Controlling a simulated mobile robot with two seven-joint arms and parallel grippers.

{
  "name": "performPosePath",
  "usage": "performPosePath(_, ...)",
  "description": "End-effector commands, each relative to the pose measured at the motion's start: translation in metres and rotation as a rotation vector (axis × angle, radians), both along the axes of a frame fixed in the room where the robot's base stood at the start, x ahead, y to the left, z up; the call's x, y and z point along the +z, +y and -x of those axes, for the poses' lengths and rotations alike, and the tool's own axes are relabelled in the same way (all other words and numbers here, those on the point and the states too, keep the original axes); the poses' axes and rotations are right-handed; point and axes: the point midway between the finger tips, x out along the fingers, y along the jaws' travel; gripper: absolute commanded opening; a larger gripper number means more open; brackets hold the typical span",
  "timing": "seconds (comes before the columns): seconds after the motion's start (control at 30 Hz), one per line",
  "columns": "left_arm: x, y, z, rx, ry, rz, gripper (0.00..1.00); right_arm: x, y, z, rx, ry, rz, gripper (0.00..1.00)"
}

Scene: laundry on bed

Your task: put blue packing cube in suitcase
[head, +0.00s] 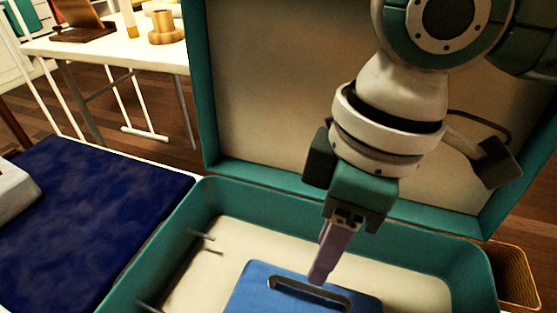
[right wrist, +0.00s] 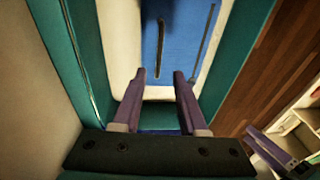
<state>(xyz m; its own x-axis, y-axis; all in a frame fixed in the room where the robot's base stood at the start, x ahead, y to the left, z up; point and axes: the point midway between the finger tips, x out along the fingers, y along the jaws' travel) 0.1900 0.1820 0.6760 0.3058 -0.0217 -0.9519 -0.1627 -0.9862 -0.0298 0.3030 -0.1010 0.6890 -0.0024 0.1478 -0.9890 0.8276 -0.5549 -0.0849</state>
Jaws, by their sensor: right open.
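The blue packing cube (head: 262,291) lies inside the open teal suitcase (head: 165,252), on its pale lining. Its slot-shaped handle faces up, and its near part is cut off by the bottom of the head view. The cube also shows in the right wrist view (right wrist: 176,50), beyond the fingertips. My right gripper (head: 322,278) points down over the suitcase, close to the cube's handle in the head view.
The suitcase lid (head: 290,90) stands upright behind my right arm. A dark blue bed surface (head: 85,215) lies left of the suitcase. A wicker basket (head: 512,275) is at the right. A white table (head: 110,50) with small objects stands at the back left.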

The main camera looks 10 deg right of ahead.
Motion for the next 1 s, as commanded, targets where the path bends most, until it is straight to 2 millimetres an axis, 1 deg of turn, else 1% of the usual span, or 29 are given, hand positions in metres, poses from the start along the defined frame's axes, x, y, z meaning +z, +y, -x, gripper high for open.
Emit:
performPosePath(0.03,0.011,0.000,0.000,0.001,0.000,0.001,0.50,0.017,-0.002,0.000,0.001,-0.002,0.000,0.42)
performPosePath(0.1,0.015,0.000,0.000,0.002,-0.001,0.002,0.50,0.028,-0.004,0.000,0.000,-0.001,0.000,0.42)
performPosePath(0.2,0.020,0.000,0.000,0.001,-0.001,0.001,0.50,0.040,-0.006,0.000,-0.001,0.000,-0.001,0.42)
performPosePath(0.33,0.022,0.000,0.000,0.001,-0.001,0.001,0.50,0.047,-0.007,0.000,-0.001,0.000,0.000,0.42)
performPosePath(0.47,0.022,0.000,0.000,0.001,-0.001,0.001,0.50,0.046,-0.003,0.003,0.004,-0.001,-0.009,0.42)
performPosePath(0.57,0.021,0.000,0.000,-0.001,-0.001,0.000,0.50,0.042,0.014,0.012,0.018,-0.016,-0.057,0.42)
performPosePath(0.67,0.021,0.001,0.000,-0.002,-0.001,-0.003,0.50,0.038,0.041,0.027,0.011,-0.053,-0.144,0.42)
performPosePath(0.7,0.021,0.001,0.000,-0.002,-0.002,-0.004,0.50,0.038,0.050,0.032,-0.012,-0.074,-0.186,0.42)
performPosePath(0.73,0.021,0.001,0.000,-0.003,-0.002,-0.004,0.50,0.038,0.056,0.035,-0.037,-0.092,-0.215,0.42)
performPosePath(0.8,0.022,0.001,0.000,-0.005,-0.002,-0.005,0.50,0.039,0.062,0.041,-0.118,-0.130,-0.269,0.42)
performPosePath(0.87,0.022,0.002,0.000,-0.005,-0.001,-0.007,0.50,0.038,0.058,0.045,-0.212,-0.159,-0.295,0.42)
performPosePath(0.97,0.021,0.002,0.000,-0.005,-0.001,-0.009,0.50,0.032,0.032,0.054,-0.400,-0.195,-0.280,0.42)
performPosePath(1.0,0.021,0.002,0.000,-0.006,-0.001,-0.009,0.50,0.028,0.018,0.060,-0.474,-0.205,-0.256,0.42)
